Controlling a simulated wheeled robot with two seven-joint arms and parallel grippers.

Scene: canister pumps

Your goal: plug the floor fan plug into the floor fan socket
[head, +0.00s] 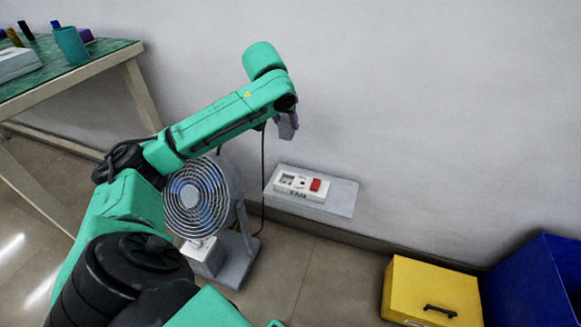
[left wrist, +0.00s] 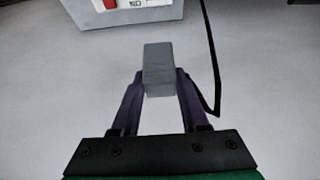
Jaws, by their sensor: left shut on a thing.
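The floor fan plug is a grey block (left wrist: 157,68) held between the two dark fingers of my left gripper (left wrist: 158,92) in the left wrist view. In the head view my left gripper (head: 287,126) is above the ledge, and the plug is hard to make out there. The floor fan socket (head: 301,187) is a white panel with a red switch and a label, on a grey ledge by the wall. Its lower part also shows at the top of the left wrist view (left wrist: 122,4), apart from the plug. My right gripper is out of view.
The floor fan (head: 196,198) stands left of the ledge (head: 342,197). A black cord (head: 263,170) hangs between fan and ledge, and shows beside the gripper. A yellow box (head: 432,290) and blue bin (head: 535,280) stand at right; a green-topped table (head: 85,60) at left.

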